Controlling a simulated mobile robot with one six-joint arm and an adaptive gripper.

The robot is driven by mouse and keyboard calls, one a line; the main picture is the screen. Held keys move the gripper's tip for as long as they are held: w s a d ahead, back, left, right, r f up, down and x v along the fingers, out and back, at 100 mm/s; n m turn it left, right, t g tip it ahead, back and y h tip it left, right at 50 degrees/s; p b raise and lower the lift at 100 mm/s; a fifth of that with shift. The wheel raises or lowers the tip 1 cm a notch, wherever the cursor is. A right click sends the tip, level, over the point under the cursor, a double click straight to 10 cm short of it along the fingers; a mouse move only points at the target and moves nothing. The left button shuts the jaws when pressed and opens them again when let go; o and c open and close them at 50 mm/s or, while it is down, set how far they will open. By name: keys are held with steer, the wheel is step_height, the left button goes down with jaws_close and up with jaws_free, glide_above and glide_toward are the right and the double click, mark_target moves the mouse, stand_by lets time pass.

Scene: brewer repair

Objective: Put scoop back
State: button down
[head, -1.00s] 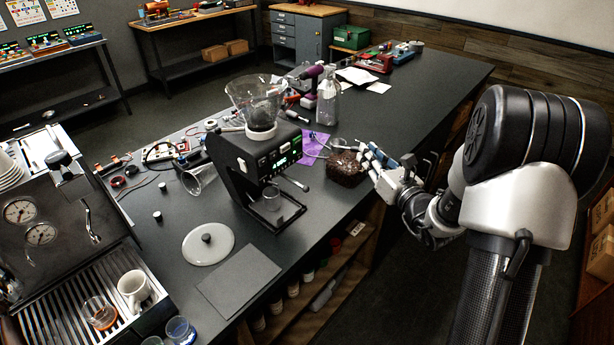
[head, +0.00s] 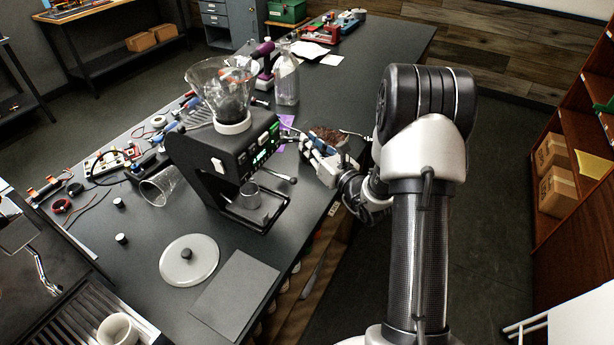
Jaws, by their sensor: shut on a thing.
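A container of dark brown coffee beans (head: 326,135) stands near the right edge of the bench, just behind the black grinder. My gripper (head: 308,146) is right in front of it, low over the bench edge, with its fingers pointing left. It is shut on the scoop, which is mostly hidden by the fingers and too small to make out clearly. I cannot tell whether the scoop touches the beans.
The black grinder (head: 220,165) with a clear hopper (head: 222,88) stands left of my gripper. A glass bottle (head: 286,80) is behind. A white lid (head: 189,261) and a grey mat (head: 235,291) lie in front. Open floor is right of the bench; shelves (head: 575,150) stand far right.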

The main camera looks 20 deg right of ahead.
step_height(320, 180, down, 10)
steer(key=shift+f+b, duration=0.15)
steer(key=shift+b, duration=1.1)
steer(key=shift+f, duration=0.2)
steer(key=c, duration=1.6)
jaws_free()
steer(key=shift+r, duration=0.15)
steer(key=s+d+p, duration=0.1)
steer(key=s+d, duration=0.1)
steer(key=s, duration=1)
steer(key=shift+p, duration=0.4)
